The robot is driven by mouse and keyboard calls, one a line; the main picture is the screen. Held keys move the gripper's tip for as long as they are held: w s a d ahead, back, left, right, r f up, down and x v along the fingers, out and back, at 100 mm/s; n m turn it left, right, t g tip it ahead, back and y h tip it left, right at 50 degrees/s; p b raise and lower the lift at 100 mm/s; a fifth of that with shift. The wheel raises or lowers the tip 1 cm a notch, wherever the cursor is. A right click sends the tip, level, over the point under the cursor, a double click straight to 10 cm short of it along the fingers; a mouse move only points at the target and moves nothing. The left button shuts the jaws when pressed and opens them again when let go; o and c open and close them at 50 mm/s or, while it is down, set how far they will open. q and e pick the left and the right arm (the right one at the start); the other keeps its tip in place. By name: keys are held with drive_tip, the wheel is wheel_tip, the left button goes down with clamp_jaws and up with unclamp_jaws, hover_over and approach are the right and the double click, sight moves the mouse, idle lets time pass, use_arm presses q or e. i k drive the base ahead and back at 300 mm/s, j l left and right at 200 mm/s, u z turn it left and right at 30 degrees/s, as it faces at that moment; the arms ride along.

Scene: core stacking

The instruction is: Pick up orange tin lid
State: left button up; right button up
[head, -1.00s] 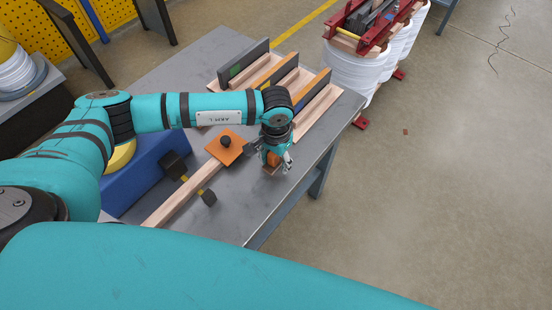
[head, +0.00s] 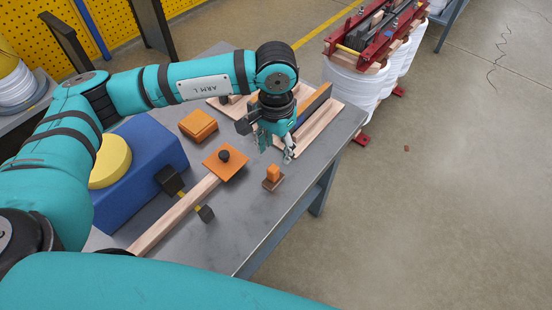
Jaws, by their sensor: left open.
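The orange tin lid (head: 236,169) is a flat orange square with a dark round knob. It sits tilted in the picture at the far end of a pale wooden bar (head: 175,216) on the grey table. My left gripper (head: 276,150) is open and empty, pointing down, to the right of the lid and apart from it. A small orange block (head: 273,172) on a brown base stands on the table just below the gripper in the picture. My right gripper is not in view.
An orange box (head: 198,125) lies behind the lid. A blue block (head: 150,150) with a yellow disc (head: 110,162) is at left. A dark-headed mallet (head: 172,180) lies by the bar. A wooden rack (head: 322,115) stands behind the gripper. The table's right front (head: 265,215) is clear.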

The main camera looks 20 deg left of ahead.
sight(226, 161)
drive_tip(key=k+l, duration=0.65)
drive_tip(key=k, duration=0.25)
